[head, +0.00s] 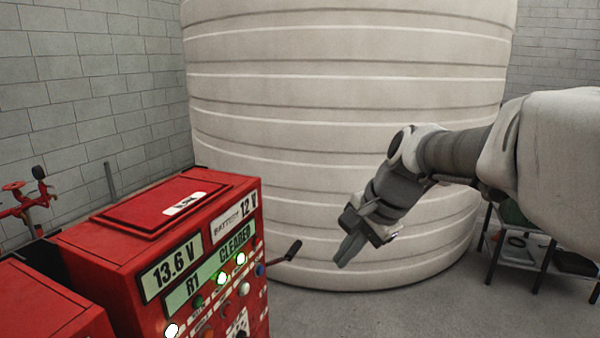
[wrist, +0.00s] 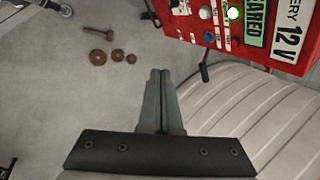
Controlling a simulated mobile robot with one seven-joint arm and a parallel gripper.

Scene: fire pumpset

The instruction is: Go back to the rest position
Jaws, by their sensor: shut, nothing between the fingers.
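My gripper (head: 352,250) is shut and empty, held in the air in front of the big pale tank, to the right of the red control panel (head: 150,255). In the wrist view my gripper (wrist: 160,75) shows its two grey fingers pressed together, over the grey floor. The panel's displays read "13.6 V", "R1 CLEARED" and "BATTERY 12 V". Two green lamps are lit on it. The panel also shows upside down in the wrist view (wrist: 250,25). My gripper is apart from it.
A large ribbed tank (head: 340,120) fills the back. A dark lever (head: 287,252) sticks out right of the panel. Several rusty parts (wrist: 97,57) lie on the floor. A small table (head: 520,250) stands at right. A red valve (head: 25,200) is at left.

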